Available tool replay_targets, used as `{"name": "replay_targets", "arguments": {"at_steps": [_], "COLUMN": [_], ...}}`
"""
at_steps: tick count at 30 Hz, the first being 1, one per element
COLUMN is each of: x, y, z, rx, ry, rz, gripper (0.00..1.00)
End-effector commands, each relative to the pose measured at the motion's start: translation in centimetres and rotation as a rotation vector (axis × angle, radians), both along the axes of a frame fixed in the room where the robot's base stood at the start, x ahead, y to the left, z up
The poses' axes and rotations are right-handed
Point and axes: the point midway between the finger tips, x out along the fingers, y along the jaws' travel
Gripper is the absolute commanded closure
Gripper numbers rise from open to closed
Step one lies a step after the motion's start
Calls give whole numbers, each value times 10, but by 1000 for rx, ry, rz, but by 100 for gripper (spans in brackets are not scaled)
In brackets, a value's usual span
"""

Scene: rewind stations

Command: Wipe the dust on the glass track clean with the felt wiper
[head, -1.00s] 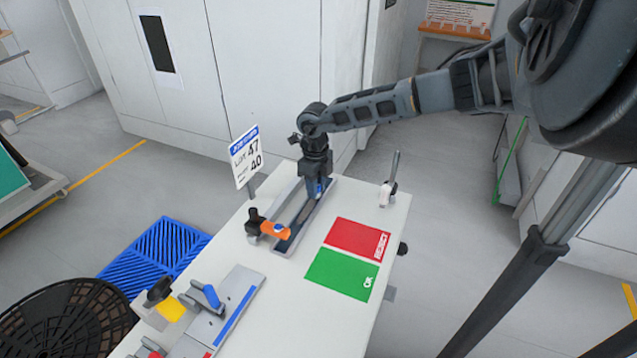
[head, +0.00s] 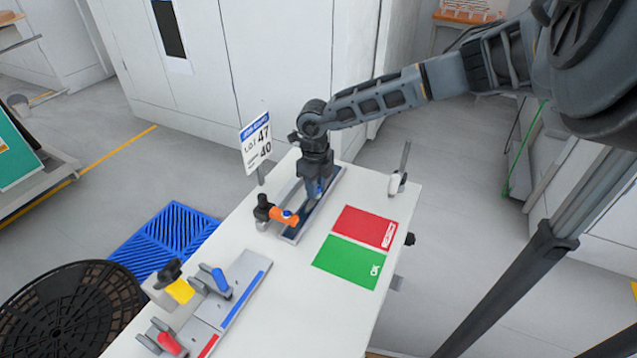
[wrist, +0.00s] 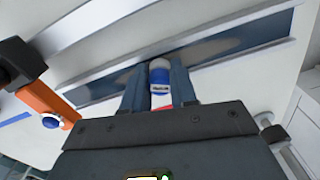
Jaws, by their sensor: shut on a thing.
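My gripper (head: 315,194) is shut on the felt wiper, which shows as a blue and white piece (wrist: 160,76) between the two fingers in the wrist view. The wiper points down at the glass track (head: 296,230), a long dark strip between pale rails, also in the wrist view (wrist: 262,32). My gripper is over the middle stretch of the track. Tan, hazy dust (wrist: 208,49) shows on the glass on both sides of the wiper. The wiper's felt face is hidden, so I cannot tell whether it touches the glass.
An orange clamp (head: 283,215) with a black knob stands beside the track's near end. A lot sign (head: 256,143) stands behind left. Red (head: 364,227) and green (head: 347,262) mats lie right of the track. A fixture with clamps (head: 222,300) is at front left.

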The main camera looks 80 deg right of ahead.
Motion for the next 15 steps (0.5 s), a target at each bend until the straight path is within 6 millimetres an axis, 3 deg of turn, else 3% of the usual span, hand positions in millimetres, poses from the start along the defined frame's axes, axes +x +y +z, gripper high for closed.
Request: {"name": "replay_targets", "arguments": {"at_steps": [3, 15], "x": [3, 8], "y": [15, 38], "z": [-4, -7], "rx": [10, 20], "ry": [1, 2], "rz": [7, 11], "gripper": [97, 98]}}
